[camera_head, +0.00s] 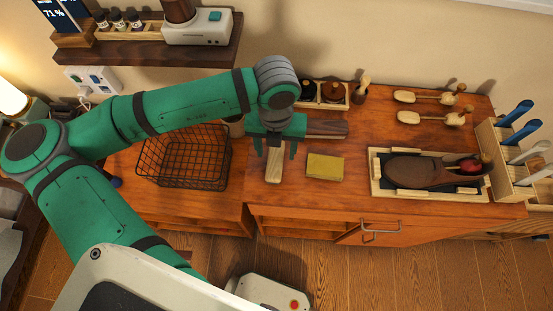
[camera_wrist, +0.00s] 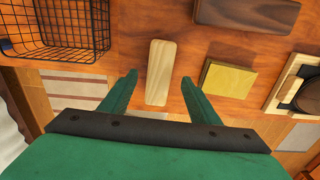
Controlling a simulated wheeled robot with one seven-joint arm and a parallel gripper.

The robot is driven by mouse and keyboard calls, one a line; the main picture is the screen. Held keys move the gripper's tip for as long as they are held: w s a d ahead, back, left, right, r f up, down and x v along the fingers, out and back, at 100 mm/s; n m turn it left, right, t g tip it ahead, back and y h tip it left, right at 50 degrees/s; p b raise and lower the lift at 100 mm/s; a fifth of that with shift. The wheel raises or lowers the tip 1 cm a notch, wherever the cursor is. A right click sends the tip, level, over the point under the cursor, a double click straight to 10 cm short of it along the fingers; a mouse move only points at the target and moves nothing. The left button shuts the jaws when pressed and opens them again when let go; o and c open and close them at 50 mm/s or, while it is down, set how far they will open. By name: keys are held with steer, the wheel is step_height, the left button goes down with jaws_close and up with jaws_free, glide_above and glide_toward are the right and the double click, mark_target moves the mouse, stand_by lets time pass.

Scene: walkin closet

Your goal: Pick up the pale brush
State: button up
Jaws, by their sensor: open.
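The pale brush (camera_head: 274,165) is a long light-wood block lying on the orange-brown wooden top near its front edge. In the wrist view the pale brush (camera_wrist: 161,62) lies lengthwise, seen between and beyond the fingers. My gripper (camera_head: 276,149) is over the brush, pointing down, and hides its far end in the head view. In the wrist view my gripper (camera_wrist: 158,80) is open and empty, with a gap on each side of the brush. I cannot tell how high the fingertips are above it.
A black wire basket (camera_head: 184,160) stands to the left. A yellow block (camera_head: 325,166) lies close on the right, with a dark brown brush (camera_head: 327,129) behind it. A tray (camera_head: 376,188) with a shoe is farther right.

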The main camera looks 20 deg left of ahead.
mark_target(275, 159)
steer(key=shift+s+f, duration=0.15)
steer(key=shift+f, duration=1.05)
steer(key=shift+s+f, duration=0.15)
steer(key=shift+f, duration=1)
steer(key=c, duration=1.2)
steer(key=shift+o, duration=0.2)
steer(key=shift+r, duration=0.1)
